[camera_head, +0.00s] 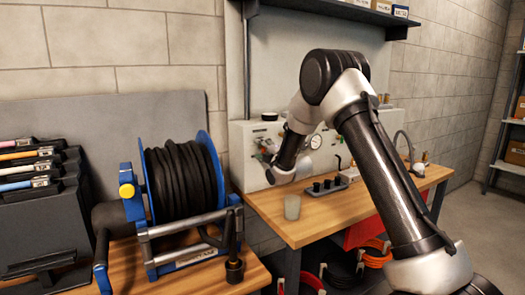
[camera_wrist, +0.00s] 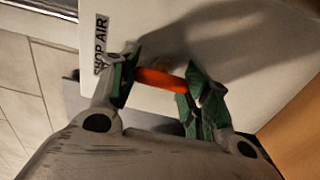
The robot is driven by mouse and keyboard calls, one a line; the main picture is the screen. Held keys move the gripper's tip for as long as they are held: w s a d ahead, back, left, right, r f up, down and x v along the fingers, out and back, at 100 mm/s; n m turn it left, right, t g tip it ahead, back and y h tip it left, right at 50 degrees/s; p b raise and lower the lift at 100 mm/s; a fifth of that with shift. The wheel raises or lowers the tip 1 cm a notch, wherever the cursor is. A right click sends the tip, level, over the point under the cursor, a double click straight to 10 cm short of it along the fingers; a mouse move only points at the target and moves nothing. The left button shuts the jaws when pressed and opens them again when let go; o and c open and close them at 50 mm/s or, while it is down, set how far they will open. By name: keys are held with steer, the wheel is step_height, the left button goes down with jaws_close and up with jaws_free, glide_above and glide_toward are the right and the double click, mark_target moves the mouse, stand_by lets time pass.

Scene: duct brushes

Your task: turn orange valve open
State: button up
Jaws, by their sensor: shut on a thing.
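The orange valve handle (camera_wrist: 160,80) shows in the wrist view as a short bar in front of a cream panel. My gripper (camera_wrist: 162,78) has its green-padded fingers at the two ends of this bar and is shut on it. The fingertips and my gripper's body hide the ends of the handle and the valve body. In the head view my arm reaches to the cream panel (camera_head: 244,160) on the wall, and the handle is too small and covered to make out there. How far the handle is turned is not clear.
A "SHOP AIR" label (camera_wrist: 101,44) is on the panel beside my gripper. Below the panel is a wooden bench (camera_head: 330,212) with a translucent cup (camera_head: 292,207) and a dark holder (camera_head: 325,186). A blue hose reel (camera_head: 180,190) stands at the left.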

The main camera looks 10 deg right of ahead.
steer(key=shift+f, duration=0.1)
steer(key=o, duration=1)
steer(key=shift+o, duration=0.2)
steer(key=shift+s, duration=0.1)
steer(key=v, duration=1.2)
